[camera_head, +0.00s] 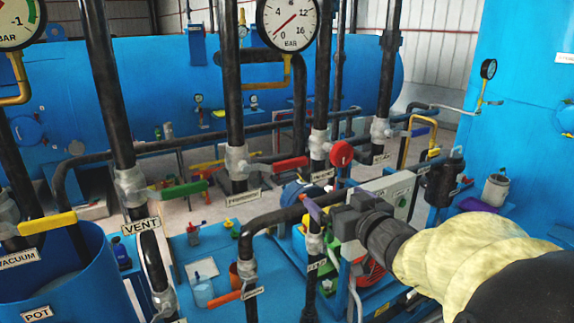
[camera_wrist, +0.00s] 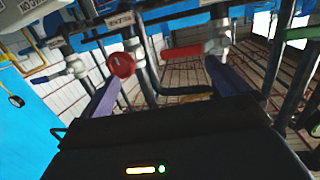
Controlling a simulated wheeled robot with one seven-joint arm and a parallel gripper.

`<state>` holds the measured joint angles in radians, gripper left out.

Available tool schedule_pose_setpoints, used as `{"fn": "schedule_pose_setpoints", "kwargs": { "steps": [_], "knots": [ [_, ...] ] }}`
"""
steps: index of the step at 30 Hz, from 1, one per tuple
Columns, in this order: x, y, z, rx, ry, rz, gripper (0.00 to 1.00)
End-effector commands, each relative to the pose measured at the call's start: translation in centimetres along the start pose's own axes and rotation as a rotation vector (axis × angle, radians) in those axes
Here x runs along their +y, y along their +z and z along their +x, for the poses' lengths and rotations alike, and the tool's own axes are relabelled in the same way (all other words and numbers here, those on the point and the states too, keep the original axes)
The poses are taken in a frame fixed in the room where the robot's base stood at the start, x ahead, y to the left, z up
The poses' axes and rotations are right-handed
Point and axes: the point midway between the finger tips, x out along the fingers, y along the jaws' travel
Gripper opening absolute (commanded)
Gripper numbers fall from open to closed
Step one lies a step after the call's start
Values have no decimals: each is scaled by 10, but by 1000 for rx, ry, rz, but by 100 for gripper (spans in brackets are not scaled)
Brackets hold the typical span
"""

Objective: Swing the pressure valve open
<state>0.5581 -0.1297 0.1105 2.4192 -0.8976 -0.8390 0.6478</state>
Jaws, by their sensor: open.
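The valve with the red lever (camera_head: 290,163) sits on a black upright pipe, its grey body (camera_head: 237,161) above a small label (camera_head: 243,197) too small to read surely. The lever points sideways to the right. In the wrist view the red lever (camera_wrist: 187,91) shows between my two purple fingers, beyond their tips. My gripper (camera_head: 321,206) is in front of and below the lever, right of the valve's pipe. In the wrist view my gripper (camera_wrist: 164,76) is open and empty. I see no contact with the lever.
A red round knob (camera_head: 341,153) is close to the lever's right; it also shows in the wrist view (camera_wrist: 121,64). A green lever (camera_head: 184,189) is at the left. A black bent pipe (camera_head: 275,216) is beside my gripper. A pressure gauge (camera_head: 288,24) is above.

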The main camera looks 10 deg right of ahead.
Motion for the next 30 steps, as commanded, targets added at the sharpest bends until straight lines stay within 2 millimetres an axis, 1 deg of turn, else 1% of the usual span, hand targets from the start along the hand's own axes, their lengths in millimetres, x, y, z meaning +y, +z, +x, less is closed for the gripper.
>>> {"fn": "schedule_pose_setpoints", "kwargs": {
  "steps": [1,3,6,18,23,30],
  "knots": [
    [-3,-9,-5,40,-39,-6,100],
    [-10,-19,-9,75,-91,-11,100],
    [-15,-26,-13,97,-134,-12,100],
    [-16,-27,-12,100,-139,-12,100],
    [-20,-28,2,99,-145,-10,100],
    [-28,-33,42,99,-150,-8,100]
  ]
}}
